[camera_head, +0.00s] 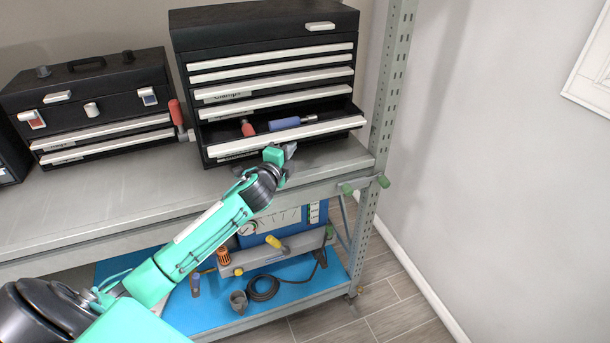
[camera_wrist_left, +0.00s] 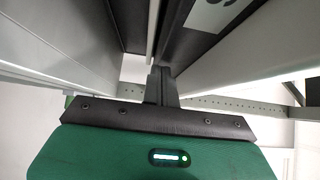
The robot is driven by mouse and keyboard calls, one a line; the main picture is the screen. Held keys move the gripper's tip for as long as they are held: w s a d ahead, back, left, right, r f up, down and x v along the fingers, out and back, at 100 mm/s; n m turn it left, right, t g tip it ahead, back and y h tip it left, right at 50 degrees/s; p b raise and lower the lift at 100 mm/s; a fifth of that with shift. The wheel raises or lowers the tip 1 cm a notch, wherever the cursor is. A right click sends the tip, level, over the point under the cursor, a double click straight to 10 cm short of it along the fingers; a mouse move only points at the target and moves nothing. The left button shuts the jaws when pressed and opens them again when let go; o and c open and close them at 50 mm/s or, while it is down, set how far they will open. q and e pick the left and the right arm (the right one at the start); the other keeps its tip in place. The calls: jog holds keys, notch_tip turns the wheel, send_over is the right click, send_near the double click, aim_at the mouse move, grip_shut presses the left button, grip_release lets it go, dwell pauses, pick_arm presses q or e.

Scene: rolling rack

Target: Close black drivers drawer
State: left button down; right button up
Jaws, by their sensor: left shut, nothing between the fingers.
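My left gripper (camera_head: 290,150) is shut and empty, just in front of and below the drawer's pale front edge. In the left wrist view its closed fingers (camera_wrist_left: 160,85) point at the gap beside a pale drawer front. I cannot tell whether they touch it. My right gripper is not in view.
A smaller black toolbox (camera_head: 90,100) stands left of the chest, with a red-handled tool (camera_head: 176,115) between them. The grey shelf (camera_head: 100,195) has bare room in front. A perforated rack post (camera_head: 388,90) stands close on the right. A blue lower shelf (camera_head: 205,312) holds tools and a hose.

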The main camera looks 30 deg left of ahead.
pick_arm(q)
jog(key=shift+w+a, duration=1)
jog(key=shift+a, duration=0.2)
jog(key=shift+w+a, duration=1)
jog(key=shift+a, duration=0.15)
